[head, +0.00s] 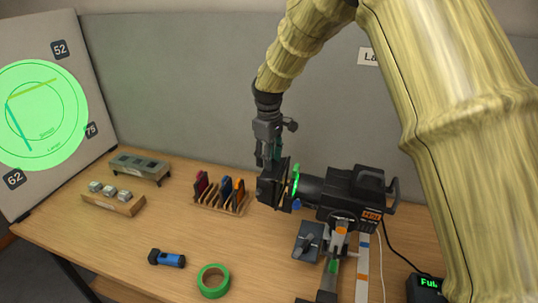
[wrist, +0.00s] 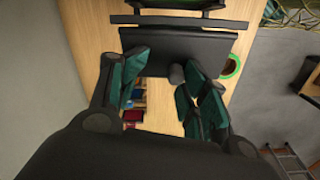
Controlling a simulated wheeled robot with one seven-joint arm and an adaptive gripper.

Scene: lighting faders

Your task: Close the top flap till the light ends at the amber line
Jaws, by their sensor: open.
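The black stage light (head: 340,192) stands on the table with its flaps (head: 273,188) facing left. My gripper (head: 268,162) is just above the flaps, pointing down. In the wrist view a wide black flap (wrist: 185,50) lies beyond my open gripper (wrist: 165,95), with a small grey knob (wrist: 177,73) at its near edge. The knob sits between the fingers, closer to the right one; I cannot tell whether they touch. On the board (head: 50,185) at left, a round green light patch (head: 50,120) spreads above the amber line (head: 32,89). A teal line (head: 18,128) crosses its left part.
A wooden rack of coloured pieces (head: 221,193), a grey box (head: 140,168) and a block with knobs (head: 113,198) stand at left. A blue torch (head: 167,259) and green tape (head: 213,281) lie in front. A dark bracket (head: 308,241) is beside the light.

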